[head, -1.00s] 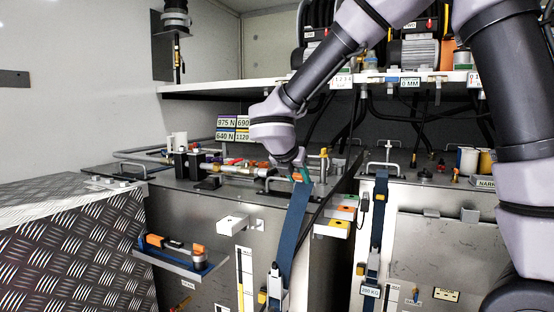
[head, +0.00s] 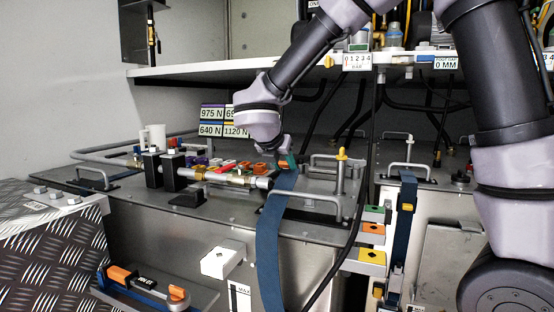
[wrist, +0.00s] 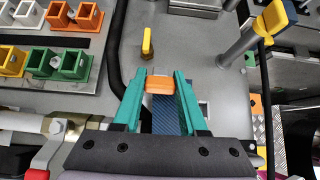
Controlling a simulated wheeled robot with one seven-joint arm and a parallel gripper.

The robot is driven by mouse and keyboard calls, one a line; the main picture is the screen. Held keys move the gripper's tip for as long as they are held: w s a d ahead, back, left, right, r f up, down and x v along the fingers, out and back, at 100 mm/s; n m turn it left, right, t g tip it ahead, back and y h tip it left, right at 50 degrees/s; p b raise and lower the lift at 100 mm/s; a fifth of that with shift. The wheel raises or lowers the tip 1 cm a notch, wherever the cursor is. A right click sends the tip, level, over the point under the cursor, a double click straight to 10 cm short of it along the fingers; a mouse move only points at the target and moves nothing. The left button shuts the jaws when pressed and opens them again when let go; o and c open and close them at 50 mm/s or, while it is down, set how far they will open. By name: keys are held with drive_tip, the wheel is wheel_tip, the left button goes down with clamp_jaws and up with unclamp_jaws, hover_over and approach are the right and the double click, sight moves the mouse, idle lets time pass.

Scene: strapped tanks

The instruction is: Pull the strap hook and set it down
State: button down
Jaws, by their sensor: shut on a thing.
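My gripper (wrist: 160,78) has teal fingers, closed on the orange strap hook (wrist: 160,86) at the end of a blue strap (wrist: 168,120). In the head view my gripper (head: 285,161) is above the top of the left tank, with the blue strap (head: 268,245) hanging from it over the tank's front edge and out of the bottom of the picture. The hook is mostly hidden there by the fingers. I cannot tell whether the hook touches the tank top.
A yellow-capped post (head: 341,165) and a metal handle (head: 305,200) stand right of my gripper. A metal cylinder with fittings (head: 225,177) lies to its left. Coloured sockets (wrist: 70,64) sit left in the wrist view. A second strap (head: 403,225) hangs on the right tank.

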sight(283, 198)
drive_tip(key=shift+w+a+f, duration=0.1)
drive_tip(key=shift+w+f, duration=0.1)
drive_tip(key=shift+w, duration=0.2)
drive_tip(key=shift+f, duration=3.15)
drive_tip(key=shift+c, duration=1.8)
unclamp_jaws()
drive_tip(key=shift+r, duration=0.1)
drive_tip(key=v, duration=1)
drive_tip(key=shift+s+a+r, duration=0.15)
drive_tip(key=shift+s+r, duration=0.05)
drive_tip(key=shift+s, duration=0.1)
